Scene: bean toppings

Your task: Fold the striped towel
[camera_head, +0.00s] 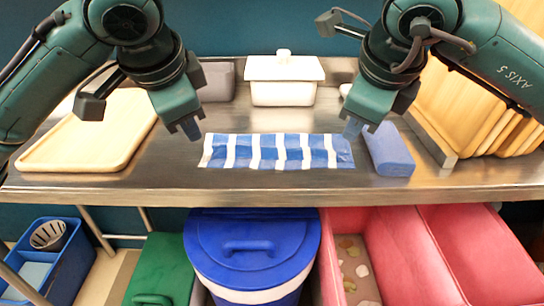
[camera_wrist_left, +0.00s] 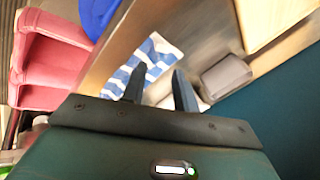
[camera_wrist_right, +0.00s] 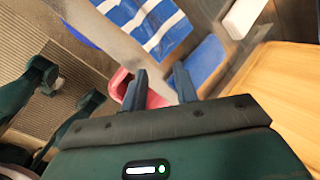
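The blue-and-white striped towel (camera_head: 268,151) lies on the steel counter as a long, low strip running left to right. It also shows beyond the fingers in the left wrist view (camera_wrist_left: 155,63) and in the right wrist view (camera_wrist_right: 152,24). My left gripper (camera_head: 191,130) is open and empty, above the counter just off the towel's left end.
A blue block (camera_head: 390,150) lies close to the towel's right end. A wooden board (camera_head: 90,132) lies at left and wooden boards (camera_head: 465,95) stand at right. A white lidded dish (camera_head: 284,78) and a grey box (camera_head: 217,82) stand behind. The counter in front is clear.

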